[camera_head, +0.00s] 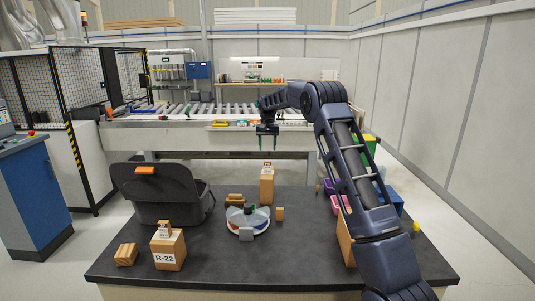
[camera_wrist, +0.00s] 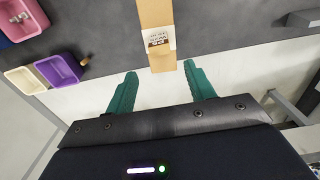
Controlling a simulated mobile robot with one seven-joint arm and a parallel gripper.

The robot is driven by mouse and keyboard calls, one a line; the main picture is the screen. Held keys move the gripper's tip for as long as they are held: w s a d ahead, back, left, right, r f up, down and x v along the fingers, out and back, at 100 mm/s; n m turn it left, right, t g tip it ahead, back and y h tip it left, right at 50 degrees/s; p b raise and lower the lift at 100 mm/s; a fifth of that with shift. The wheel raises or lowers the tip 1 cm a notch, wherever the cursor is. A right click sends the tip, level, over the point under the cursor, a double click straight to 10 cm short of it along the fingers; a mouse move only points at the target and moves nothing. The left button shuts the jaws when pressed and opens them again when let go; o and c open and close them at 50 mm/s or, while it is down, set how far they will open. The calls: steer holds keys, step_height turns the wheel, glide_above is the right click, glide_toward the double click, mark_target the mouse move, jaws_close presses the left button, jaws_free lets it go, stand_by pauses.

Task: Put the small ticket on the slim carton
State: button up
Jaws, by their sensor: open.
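A slim tan carton (camera_head: 267,190) stands upright near the back edge of the dark table. A small printed white ticket-like piece (camera_head: 267,168) shows at its top; the wrist view shows white print (camera_wrist: 158,38) at the end of the tan carton (camera_wrist: 155,12). A wider carton marked R-22 (camera_head: 168,256) stands at front left, with another small tan and white piece (camera_head: 164,229) on top. I cannot tell which piece is the task's ticket. My gripper (camera_head: 267,148) is open and empty above the slim carton, green fingers (camera_wrist: 160,70) apart and pointing down.
A round tray (camera_head: 247,232) sits mid-table. Pink and purple bins (camera_wrist: 58,70) are at right of the table. A roller conveyor (camera_head: 230,110) runs behind.

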steer(key=shift+r, duration=0.4)
steer(key=s+d+r+t, duration=0.1)
steer(key=s+d+r, duration=0.8)
steer(key=s, duration=0.4)
steer(key=s+d+r+t, duration=0.1)
steer(key=s+d+r, duration=0.85)
steer(key=s, duration=0.25)
steer(key=s+d+f+t, duration=0.1)
steer(key=s+d, duration=0.3)
steer(key=s, duration=0.6)
steer(key=s+d, duration=0.4)
steer(key=s, duration=0.5)
steer(key=s+d+f, duration=0.1)
steer(key=s+f, duration=0.3)
steer(key=s, duration=0.3)
steer(key=s+d+f+t, duration=0.1)
steer(key=s+f, duration=0.3)
steer(key=s, duration=0.4)
steer(key=shift+s+d+t, duration=0.25)
steer(key=shift+d+t, duration=0.05)
steer(key=shift+d, duration=0.2)
